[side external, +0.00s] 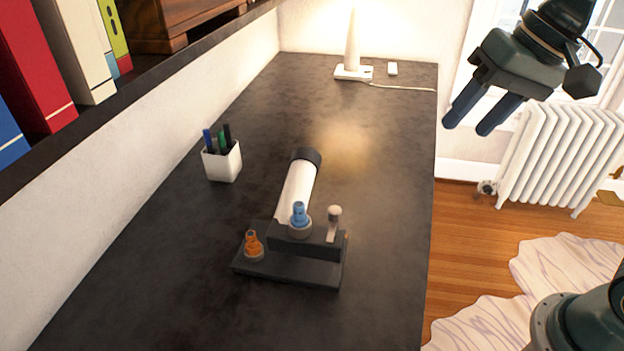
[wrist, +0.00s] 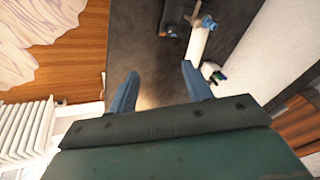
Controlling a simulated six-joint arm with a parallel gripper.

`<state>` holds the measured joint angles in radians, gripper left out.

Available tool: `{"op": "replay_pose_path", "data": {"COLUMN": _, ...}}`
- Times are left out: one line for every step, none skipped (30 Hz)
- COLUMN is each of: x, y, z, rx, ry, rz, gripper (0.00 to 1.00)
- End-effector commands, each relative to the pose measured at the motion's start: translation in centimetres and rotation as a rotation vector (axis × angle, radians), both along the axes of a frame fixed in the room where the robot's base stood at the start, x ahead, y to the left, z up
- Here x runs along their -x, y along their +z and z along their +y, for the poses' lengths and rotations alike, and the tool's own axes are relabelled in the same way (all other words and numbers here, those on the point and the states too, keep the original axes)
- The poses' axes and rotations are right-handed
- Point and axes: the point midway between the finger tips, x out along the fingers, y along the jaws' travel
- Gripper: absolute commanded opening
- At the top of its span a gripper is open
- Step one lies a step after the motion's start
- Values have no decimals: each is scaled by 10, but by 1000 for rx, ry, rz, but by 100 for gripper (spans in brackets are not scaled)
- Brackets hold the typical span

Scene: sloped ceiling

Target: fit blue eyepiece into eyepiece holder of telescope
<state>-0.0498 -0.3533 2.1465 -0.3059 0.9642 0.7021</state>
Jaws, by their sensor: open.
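The blue eyepiece (side external: 299,212) stands upright in a grey ring on the dark block at the near end of the white telescope (side external: 296,188). It looks seated in the ring, but I cannot tell how deep. An orange eyepiece (side external: 253,241) stands in another grey ring on the lower dark base (side external: 290,267). My gripper (side external: 465,127) is open and empty, high at the upper right, well apart from the telescope. In the wrist view its blue fingers (wrist: 160,70) are spread, with the telescope tube (wrist: 198,42) and blue eyepiece (wrist: 208,21) beyond them.
A light-topped knob or post (side external: 334,222) rises beside the blue eyepiece. A white pen cup (side external: 222,163) stands left of the telescope, near the wall and the book shelf (side external: 160,52). A lamp (side external: 352,71) is at the far end. The dark desk (side external: 385,210) is clear on the right.

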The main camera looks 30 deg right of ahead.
Motion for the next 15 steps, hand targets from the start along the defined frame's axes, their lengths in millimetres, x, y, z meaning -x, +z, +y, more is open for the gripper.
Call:
{"op": "replay_pose_path", "data": {"x": 12, "y": -2, "z": -7, "rx": 27, "ry": 25, "rz": -26, "gripper": 50}}
{"op": "replay_pose_path", "data": {"x": 18, "y": -4, "z": -11, "rx": 47, "ry": 44, "rz": -39, "gripper": 50}}
{"op": "replay_pose_path", "data": {"x": 27, "y": -7, "z": -17, "rx": 72, "ry": 68, "rz": -58, "gripper": 50}}
{"op": "replay_pose_path", "data": {"x": 33, "y": -9, "z": -21, "rx": 92, "ry": 86, "rz": -72, "gripper": 50}}
{"op": "replay_pose_path", "data": {"x": 39, "y": -11, "z": -26, "rx": 113, "ry": 103, "rz": -85, "gripper": 50}}
{"op": "replay_pose_path", "data": {"x": 47, "y": -15, "z": -31, "rx": 140, "ry": 126, "rz": -102, "gripper": 50}}
{"op": "replay_pose_path", "data": {"x": 53, "y": -18, "z": -35, "rx": 160, "ry": 145, "rz": -111, "gripper": 50}}
{"op": "replay_pose_path", "data": {"x": 59, "y": -21, "z": -39, "rx": 181, "ry": 160, "rz": -120, "gripper": 50}}
{"op": "replay_pose_path", "data": {"x": 66, "y": -25, "z": -44, "rx": 207, "ry": 183, "rz": -132, "gripper": 50}}
{"op": "replay_pose_path", "data": {"x": 71, "y": -28, "z": -47, "rx": 225, "ry": 198, "rz": -140, "gripper": 50}}
{"op": "replay_pose_path", "data": {"x": 75, "y": -30, "z": -50, "rx": 243, "ry": 210, "rz": -147, "gripper": 50}}
{"op": "replay_pose_path", "data": {"x": 81, "y": -33, "z": -54, "rx": 263, "ry": 228, "rz": -154, "gripper": 50}}
{"op": "replay_pose_path", "data": {"x": 84, "y": -36, "z": -57, "rx": 278, "ry": 239, "rz": -160, "gripper": 50}}
{"op": "replay_pose_path", "data": {"x": 87, "y": -38, "z": -59, "rx": 290, "ry": 249, "rz": -163, "gripper": 50}}
{"op": "replay_pose_path", "data": {"x": 91, "y": -40, "z": -61, "rx": 304, "ry": 260, "rz": -168, "gripper": 50}}
